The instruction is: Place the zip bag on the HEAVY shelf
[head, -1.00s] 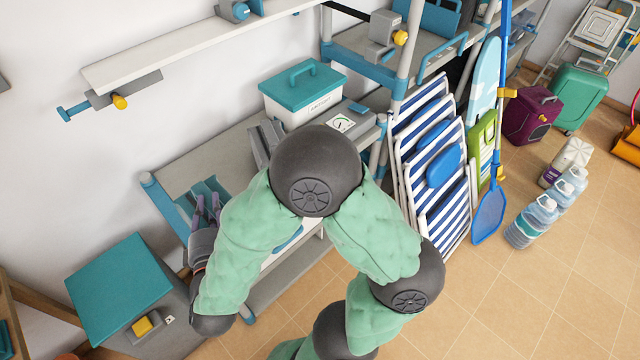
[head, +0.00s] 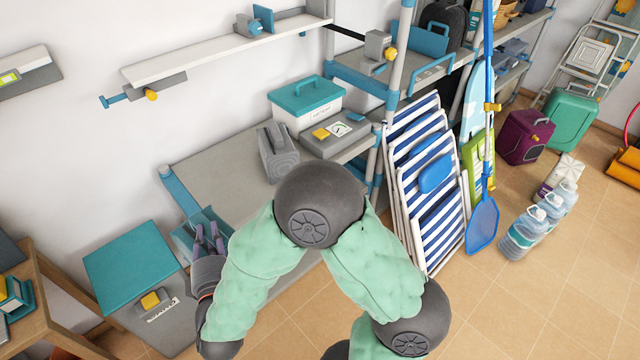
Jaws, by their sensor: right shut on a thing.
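My right gripper (head: 208,236) shows at the left of centre, its purple fingers shut on a folded teal thing (head: 184,240). This seems to be the zip bag, but fingers and hand hide part of it. It is over the front left part of a grey shelf top (head: 218,172) with a blue corner post, and I cannot tell whether it touches it. I cannot make out a HEAVY label on any shelf. My left gripper is not in view.
A teal-lidded box (head: 306,98), a scale (head: 338,134) and a grey block (head: 278,154) stand on the shelf top's far right. A teal-topped cabinet (head: 130,264) is at lower left. Folded striped chairs (head: 425,170) lean at right. The shelf top's middle is bare.

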